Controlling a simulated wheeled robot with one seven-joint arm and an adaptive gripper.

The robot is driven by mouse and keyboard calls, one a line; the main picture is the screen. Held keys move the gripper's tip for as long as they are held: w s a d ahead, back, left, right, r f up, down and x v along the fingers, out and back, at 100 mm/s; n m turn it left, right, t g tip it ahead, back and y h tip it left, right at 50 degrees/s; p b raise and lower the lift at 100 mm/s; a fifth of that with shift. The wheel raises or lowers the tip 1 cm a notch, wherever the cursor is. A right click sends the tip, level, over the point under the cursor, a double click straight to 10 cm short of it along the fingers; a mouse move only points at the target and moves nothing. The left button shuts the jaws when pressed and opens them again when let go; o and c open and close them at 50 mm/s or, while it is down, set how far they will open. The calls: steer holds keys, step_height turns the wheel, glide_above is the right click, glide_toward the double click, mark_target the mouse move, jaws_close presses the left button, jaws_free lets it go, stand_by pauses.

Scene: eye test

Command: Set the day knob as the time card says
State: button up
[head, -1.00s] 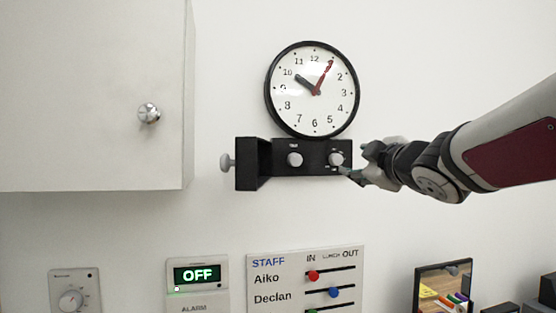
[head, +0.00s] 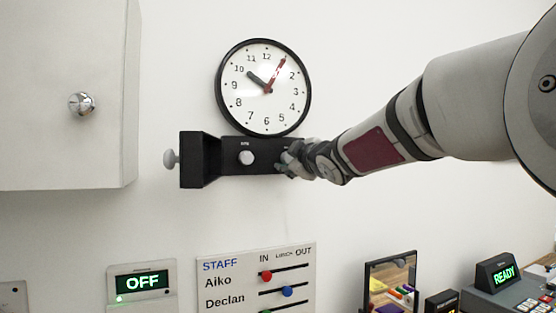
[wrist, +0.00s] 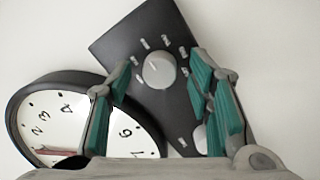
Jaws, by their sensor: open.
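The black panel (head: 222,168) is fixed to the wall under the round clock. Its right knob, grey and ringed by several small labels, looks like the day knob (wrist: 159,70); the labels are too small to read. My gripper (head: 287,160) hides this knob in the head view. In the wrist view my gripper (wrist: 160,74) is open, with one green-padded finger on each side of the knob and gaps beside it. Another grey knob (head: 246,158) sits at the panel's left. I cannot make out a time card.
The clock (head: 264,88) hangs just above the panel. A grey side knob (head: 170,160) sticks out at the panel's left end. A white cabinet (head: 60,110) juts out at the left. Below are an OFF alarm box (head: 142,283) and a staff board (head: 230,285).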

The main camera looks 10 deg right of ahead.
jaws_close()
steer(key=shift+f+n+b, duration=0.1)
steer(key=shift+n+b, duration=0.2)
steer(key=n+b, duration=0.3)
steer(key=shift+w+f+n, duration=0.1)
steer(key=shift+f+n, duration=0.05)
steer(key=shift+n, duration=0.15)
steer(key=n+b, duration=0.2)
steer(key=n, duration=0.2)
steer(key=shift+n+t+b, duration=0.3)
steer(key=shift+n+b, duration=0.1)
steer(key=n+y+b, duration=0.1)
steer(key=n+b, duration=0.1)
steer(key=n, duration=0.3)
steer(key=shift+n+b, duration=0.3)
steer(key=shift+n, duration=0.1)
steer(key=shift+d+n+y+b, duration=0.1)
steer(key=shift+n+y+b, duration=0.45)
steer(key=shift+n, duration=1.45)
